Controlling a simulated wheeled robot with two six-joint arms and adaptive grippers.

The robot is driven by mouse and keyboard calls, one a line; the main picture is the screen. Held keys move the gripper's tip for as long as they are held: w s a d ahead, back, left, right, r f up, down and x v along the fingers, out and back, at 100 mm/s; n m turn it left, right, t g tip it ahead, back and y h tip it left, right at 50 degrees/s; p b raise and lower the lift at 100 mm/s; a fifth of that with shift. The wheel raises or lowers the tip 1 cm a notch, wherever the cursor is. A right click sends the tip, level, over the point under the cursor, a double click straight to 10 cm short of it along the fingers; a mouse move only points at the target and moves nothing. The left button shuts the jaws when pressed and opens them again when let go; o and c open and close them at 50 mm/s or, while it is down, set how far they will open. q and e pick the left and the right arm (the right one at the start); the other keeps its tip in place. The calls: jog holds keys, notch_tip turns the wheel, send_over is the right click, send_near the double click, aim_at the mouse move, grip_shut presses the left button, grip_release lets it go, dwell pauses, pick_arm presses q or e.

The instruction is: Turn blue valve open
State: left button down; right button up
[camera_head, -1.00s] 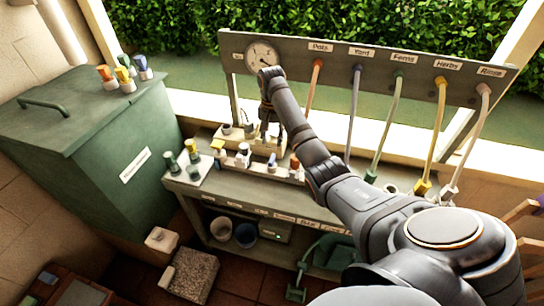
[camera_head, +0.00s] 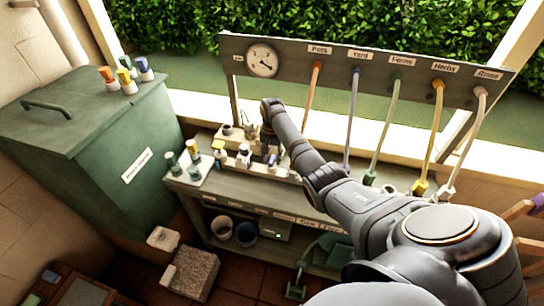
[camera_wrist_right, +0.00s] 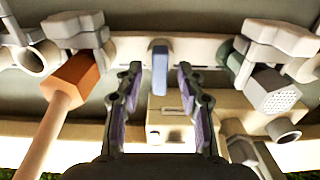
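The blue valve (camera_wrist_right: 160,70) shows in the right wrist view as an upright blue lever on a pale manifold bar (camera_wrist_right: 205,50). My right gripper (camera_wrist_right: 160,88) is open, with one finger on each side of the blue lever and a visible gap on both sides. In the head view my right gripper (camera_head: 268,143) points down over the bench, and the small blue lever (camera_head: 272,160) shows just by its fingers. How deep the fingers reach around the lever is hard to tell. My left gripper is not in view.
A panel with a round gauge (camera_head: 262,61) and several labelled hoses stands behind the bench (camera_head: 245,188). A green bin (camera_head: 100,150) stands left.

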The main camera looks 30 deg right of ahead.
jog(key=shift+c, duration=0.3)
grip_shut()
jog(key=shift+r+n, duration=0.1)
jog(key=shift+n, duration=0.2)
jog(key=shift+r+n+p, duration=0.1)
jog(key=shift+n+p, duration=1)
jog(key=shift+n, duration=0.1)
jog(key=n+p, duration=0.1)
jog(key=n, duration=0.2)
jog(key=shift+n+p, duration=0.3)
jog(key=n+p, duration=0.1)
jog(key=n, duration=0.4)
jog(key=shift+n, duration=0.3)
jog(key=n, duration=0.5)
jog(key=shift+n+p, duration=0.3)
jog(key=shift+p, duration=0.1)
